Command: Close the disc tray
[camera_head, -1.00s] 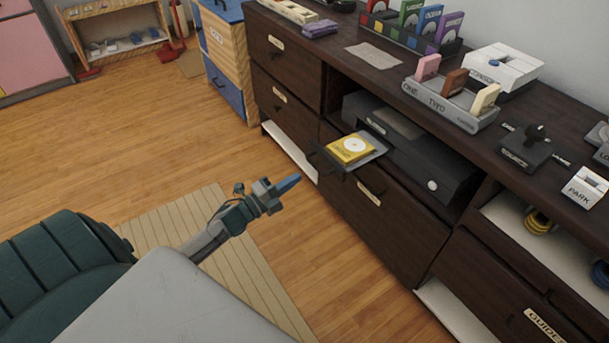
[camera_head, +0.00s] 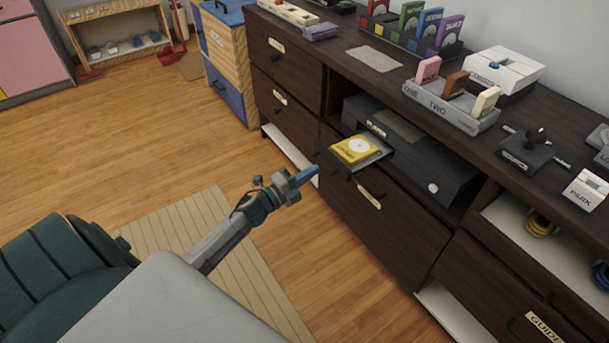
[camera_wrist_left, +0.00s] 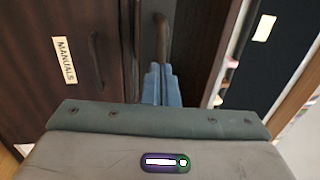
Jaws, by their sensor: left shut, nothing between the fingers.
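The dark disc player (camera_head: 425,160) sits in an open bay of the brown cabinet. Its grey disc tray (camera_head: 378,157) sticks out at the front and bears a yellow square disc case (camera_head: 355,149) with a white round mark. A dark handle shows at the tray's front end. My left gripper (camera_head: 310,172) is shut and empty, with blue fingertips pointing at that front end. In the left wrist view the fingertips (camera_wrist_left: 161,82) are side by side, just below a dark upright bar (camera_wrist_left: 161,38); I cannot tell whether they touch it. My right gripper is not in view.
Drawers with handles lie around the tray; a label reading MANUALS (camera_wrist_left: 64,60) shows in the wrist view. The cabinet top (camera_head: 350,90) holds a disc rack (camera_head: 455,107), a white device (camera_head: 502,70) and several coloured cases.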

